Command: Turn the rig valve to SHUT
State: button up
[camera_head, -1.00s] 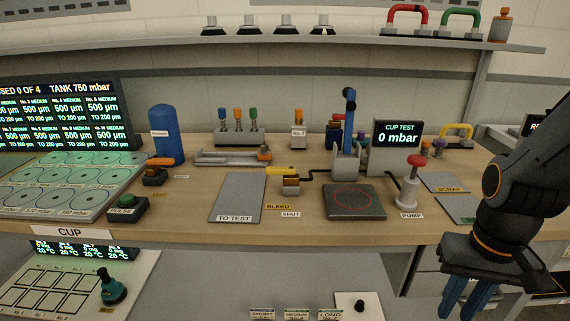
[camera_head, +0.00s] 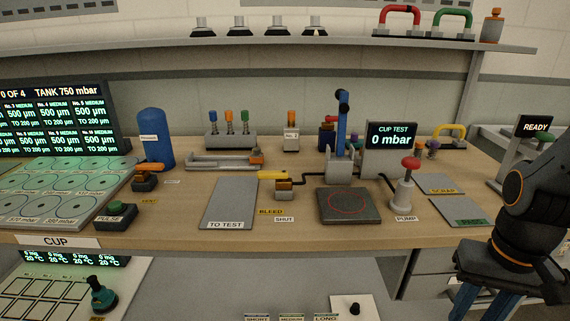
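The rig valve has a yellow handle (camera_head: 273,175) on a small brass and grey body (camera_head: 284,188). It stands on the bench just left of the cup test rig, and a black hose joins it to the rig. The handle points left, on the side of the BLEED label (camera_head: 271,212). The SHUT label (camera_head: 284,219) lies in front of the valve, slightly to the right. My gripper (camera_head: 483,305) hangs at the lower right, in front of the bench and well away from the valve. Its blue fingers stand apart with nothing seen between them; their tips are cut off by the frame.
The cup test display (camera_head: 391,136) reads 0 mbar. A red-topped pump (camera_head: 404,191) and a dark pad (camera_head: 349,206) lie between valve and gripper. A grey TO TEST plate (camera_head: 230,202) is left of the valve. Another valve with an orange handle (camera_head: 149,167) stands by the blue tank (camera_head: 155,138).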

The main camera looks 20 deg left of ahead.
aim_at(283, 173)
jog(key=z, duration=2.1)
jog(key=k, duration=1.3)
jog(key=u, duration=1.75)
